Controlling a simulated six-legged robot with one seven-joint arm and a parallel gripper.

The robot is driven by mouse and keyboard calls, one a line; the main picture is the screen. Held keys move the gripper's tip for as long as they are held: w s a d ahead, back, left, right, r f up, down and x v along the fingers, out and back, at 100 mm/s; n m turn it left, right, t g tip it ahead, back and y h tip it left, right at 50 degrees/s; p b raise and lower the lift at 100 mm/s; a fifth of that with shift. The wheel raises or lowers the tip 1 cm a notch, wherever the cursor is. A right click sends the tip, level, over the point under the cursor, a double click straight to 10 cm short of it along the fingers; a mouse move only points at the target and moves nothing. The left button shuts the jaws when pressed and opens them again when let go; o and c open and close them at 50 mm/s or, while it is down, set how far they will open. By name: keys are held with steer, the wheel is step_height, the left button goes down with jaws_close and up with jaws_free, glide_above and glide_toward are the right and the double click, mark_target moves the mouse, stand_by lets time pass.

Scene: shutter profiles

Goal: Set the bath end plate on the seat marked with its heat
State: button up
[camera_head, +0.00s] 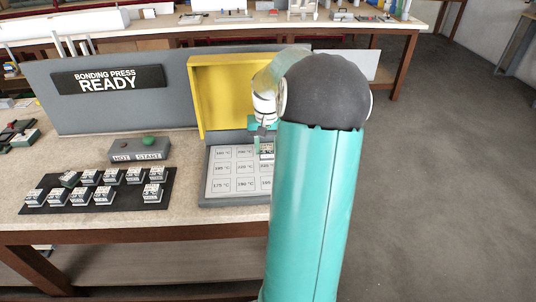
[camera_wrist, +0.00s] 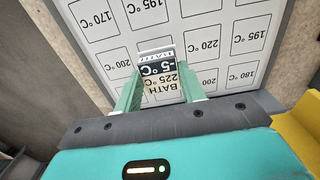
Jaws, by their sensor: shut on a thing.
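My gripper (camera_wrist: 160,80) is shut on the bath end plate (camera_wrist: 158,75), a small block whose label reads upside down in the wrist view: BATH, 225 °C, and a dark band with -5 °C. In the head view the plate (camera_head: 267,149) is over the right part of the white seat board (camera_head: 210,190), below my gripper (camera_head: 263,133). I cannot tell if it touches the board. The board, also in the wrist view (camera_wrist: 178,30), has framed seats marked 170, 195, 220, 200 and 180 °C, among others. The plate and fingers hide the seat beneath.
The yellow press hood (camera_head: 222,85) stands behind the board. A dark mat (camera_head: 120,198) with several similar labelled blocks lies to the left. A grey box with HOT and START (camera_head: 140,153) stands behind it. The sign (camera_head: 108,80) reads BONDING PRESS READY.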

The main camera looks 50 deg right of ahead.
mark_target(268, 148)
steer(key=f, duration=0.3)
steer(key=shift+s+d+f, duration=0.1)
steer(key=shift+d+f, duration=0.15)
steer(key=shift+d, duration=0.05)
steer(key=shift+f, duration=0.15)
steer(key=shift+f, duration=0.1)
steer(key=shift+f, duration=0.1)
steer(key=o, duration=1.1)
steer(key=shift+c, duration=0.2)
